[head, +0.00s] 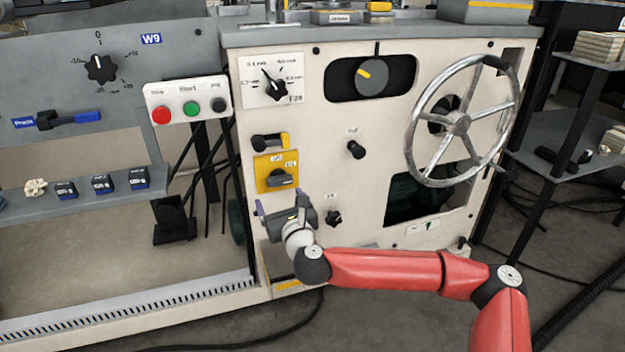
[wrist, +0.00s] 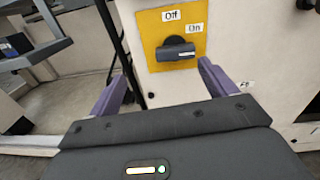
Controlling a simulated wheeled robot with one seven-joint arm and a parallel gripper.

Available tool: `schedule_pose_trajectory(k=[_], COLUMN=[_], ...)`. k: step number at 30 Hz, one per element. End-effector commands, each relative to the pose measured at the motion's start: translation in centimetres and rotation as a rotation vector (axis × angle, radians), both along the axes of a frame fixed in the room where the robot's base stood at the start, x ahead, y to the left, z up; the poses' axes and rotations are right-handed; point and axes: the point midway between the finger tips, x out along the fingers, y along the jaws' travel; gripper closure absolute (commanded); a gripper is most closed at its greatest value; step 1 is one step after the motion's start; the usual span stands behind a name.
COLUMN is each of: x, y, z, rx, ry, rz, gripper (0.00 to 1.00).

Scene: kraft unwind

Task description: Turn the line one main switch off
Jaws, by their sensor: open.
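The main switch is a dark rotary handle (head: 283,180) on a yellow plate (head: 264,163) on the cream machine front. In the wrist view the handle (wrist: 177,53) lies roughly horizontal on the yellow plate (wrist: 150,28), with an "Off" label (wrist: 172,15) above and an "On" label (wrist: 195,28) at its upper right. My gripper (head: 287,208) is just below the plate in the head view. In the wrist view my gripper (wrist: 160,85) is open and empty, its purple fingers apart to either side below the switch, touching nothing visible.
A black-and-yellow lever (head: 270,140) sits just above the plate. A small black knob (head: 334,217) is right of my gripper. A large handwheel (head: 458,122) stands out at the right. A button box (head: 188,106) and a grey shelf (head: 80,200) are at the left.

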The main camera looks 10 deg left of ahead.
Motion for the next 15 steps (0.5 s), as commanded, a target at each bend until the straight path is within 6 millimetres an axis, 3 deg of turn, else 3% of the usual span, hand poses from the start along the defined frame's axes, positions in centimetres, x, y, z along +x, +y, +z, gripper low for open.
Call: schedule_pose_trajectory(k=[5,15], x=[1.5,5.8], y=[-0.8,2.0], z=[-0.1,-0.1], rx=[0.06,0.057], ry=[0.044,0.043], rz=[-0.046,-0.044], gripper=[0.16,0.16])
